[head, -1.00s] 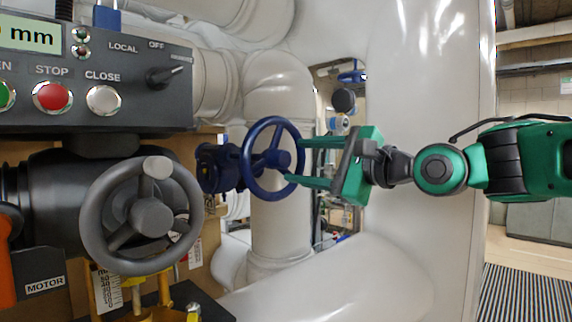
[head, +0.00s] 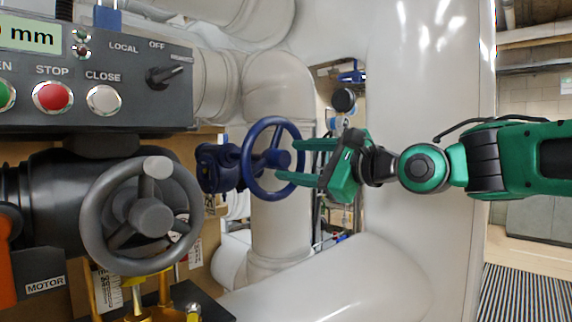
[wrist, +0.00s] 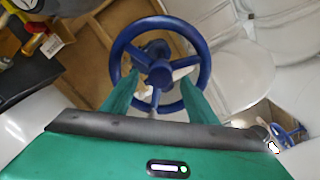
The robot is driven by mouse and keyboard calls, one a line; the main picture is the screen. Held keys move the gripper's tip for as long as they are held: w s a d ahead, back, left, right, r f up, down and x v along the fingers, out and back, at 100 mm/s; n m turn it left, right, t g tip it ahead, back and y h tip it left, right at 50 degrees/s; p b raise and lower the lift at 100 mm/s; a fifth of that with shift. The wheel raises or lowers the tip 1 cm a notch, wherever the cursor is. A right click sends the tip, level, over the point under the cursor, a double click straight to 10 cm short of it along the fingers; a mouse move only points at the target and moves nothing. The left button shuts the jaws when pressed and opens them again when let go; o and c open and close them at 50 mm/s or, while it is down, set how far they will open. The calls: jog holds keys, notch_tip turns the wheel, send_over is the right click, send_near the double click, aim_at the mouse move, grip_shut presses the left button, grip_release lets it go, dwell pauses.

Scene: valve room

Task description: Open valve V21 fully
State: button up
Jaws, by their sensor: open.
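A blue handwheel valve (head: 247,157) stands in the middle of the head view, its wheel facing right toward my gripper. It also shows in the wrist view (wrist: 118,52), with spokes and a hub. My gripper (head: 298,162) is open at the wheel's right side, its two green fingers pointing left at the rim and hub. In the wrist view the fingers (wrist: 155,97) overlap the lower part of the wheel, one on each side of a lower spoke. I cannot tell whether they touch it. No V21 label is readable.
A grey handwheel (head: 97,255) sits at the left below a control box (head: 130,80) with STOP and CLOSE buttons. Large white pipes (head: 430,60) stand behind and beside my arm. Another small blue handwheel (wrist: 290,133) shows lower right in the wrist view.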

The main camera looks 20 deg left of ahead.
aim_at(285, 159)
jog(key=shift+x, duration=2.2)
